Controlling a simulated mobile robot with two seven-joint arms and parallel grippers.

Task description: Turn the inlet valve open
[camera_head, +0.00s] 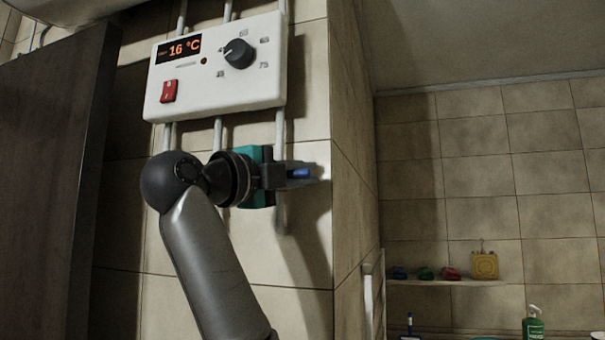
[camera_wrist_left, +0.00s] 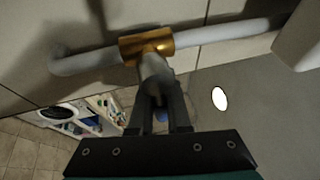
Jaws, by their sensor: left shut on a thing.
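The inlet valve shows in the left wrist view as a brass body (camera_wrist_left: 147,46) on a grey-white pipe, with a stem towards my fingers. Its blue handle (camera_head: 300,173) sticks out to the right past my fingers in the head view. My left gripper (camera_head: 284,172) is below the white heater box and is shut on the valve handle. In the left wrist view its dark fingers (camera_wrist_left: 161,112) close around the handle, with a bit of blue between them. The fingers and arm hide most of the valve in the head view. My right gripper is in neither view.
The heater box (camera_head: 215,65) shows 16 °C and has a red switch (camera_head: 169,91) and a dark knob (camera_head: 237,52). Pipes run down from it. A dark cabinet (camera_head: 50,180) stands left. A shelf (camera_head: 440,282) with small items is at the far right.

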